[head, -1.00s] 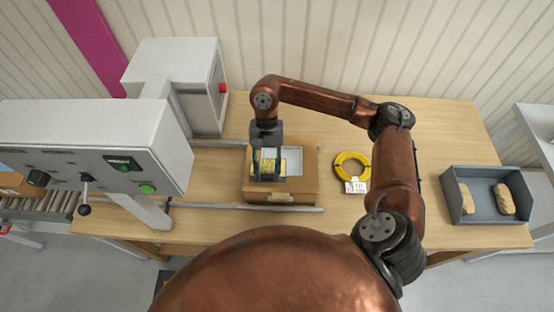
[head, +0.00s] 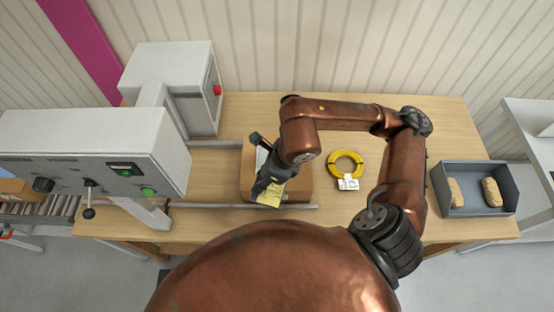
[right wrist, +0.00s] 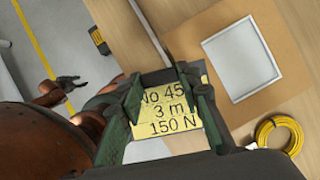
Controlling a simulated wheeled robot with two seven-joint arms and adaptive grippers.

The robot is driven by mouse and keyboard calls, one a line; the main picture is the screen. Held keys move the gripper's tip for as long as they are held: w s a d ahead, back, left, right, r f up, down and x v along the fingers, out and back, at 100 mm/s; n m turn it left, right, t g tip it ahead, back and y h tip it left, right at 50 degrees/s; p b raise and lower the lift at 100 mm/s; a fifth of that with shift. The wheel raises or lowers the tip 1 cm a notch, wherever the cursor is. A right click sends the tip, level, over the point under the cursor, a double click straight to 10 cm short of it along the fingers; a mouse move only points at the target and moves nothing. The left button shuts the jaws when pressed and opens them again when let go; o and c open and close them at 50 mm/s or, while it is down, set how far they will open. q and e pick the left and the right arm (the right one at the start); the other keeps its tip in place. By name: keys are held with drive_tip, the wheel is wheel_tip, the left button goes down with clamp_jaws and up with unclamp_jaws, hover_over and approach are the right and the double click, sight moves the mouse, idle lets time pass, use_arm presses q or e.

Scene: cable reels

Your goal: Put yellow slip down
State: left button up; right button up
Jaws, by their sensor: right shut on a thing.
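The yellow slip (head: 269,194) is in my right gripper (head: 262,178), over the front part of the cardboard box. In the right wrist view the slip (right wrist: 172,113) shows printed lines reading "No 45", "3 m" and "150 N", and the fingers (right wrist: 168,92) are shut on it. The cardboard box (head: 297,187) stands on the table, partly hidden by my arm. In the right wrist view a pale framed rectangle (right wrist: 242,60) shows on the top of the box (right wrist: 205,25). My left gripper is not in the head view.
A yellow cable coil (head: 345,158) with a white tag (head: 348,182) lies right of the box. A grey tray (head: 468,211) with two tan pieces stands at the table's right end. A grey machine with a control panel (head: 120,178) is at left, and a metal rail (head: 215,205) runs along the front.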

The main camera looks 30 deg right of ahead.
drive_tip(key=shift+s+r+m, duration=0.15)
drive_tip(key=shift+r+m, duration=0.05)
drive_tip(key=shift+m, duration=0.4)
drive_tip(key=w+d+f+p, duration=0.1)
drive_tip(key=w+d+f, duration=0.1)
drive_tip(key=w, duration=0.1)
drive_tip(key=w+d+f+p, duration=0.1)
drive_tip(key=w+d+f, duration=0.2)
drive_tip(key=w+d+f+p, duration=0.1)
drive_tip(key=w+d+f, duration=0.2)
drive_tip(key=shift+w+f, duration=0.15)
drive_tip(key=shift+w, duration=0.2)
drive_tip(key=shift+w+d+f, duration=0.3)
drive_tip(key=shift+w+f, duration=0.1)
drive_tip(key=shift+f, duration=0.3)
wheel_tip(320, 180, down, 3)
drive_tip(key=shift+w+p, duration=0.1)
drive_tip(key=shift+p, duration=0.75)
drive_tip(key=shift+f, duration=0.3)
drive_tip(key=o, duration=1.2)
drive_tip(key=shift+r, duration=0.1)
drive_tip(key=shift+c, duration=0.2)
drive_tip(key=shift+r, duration=0.1)
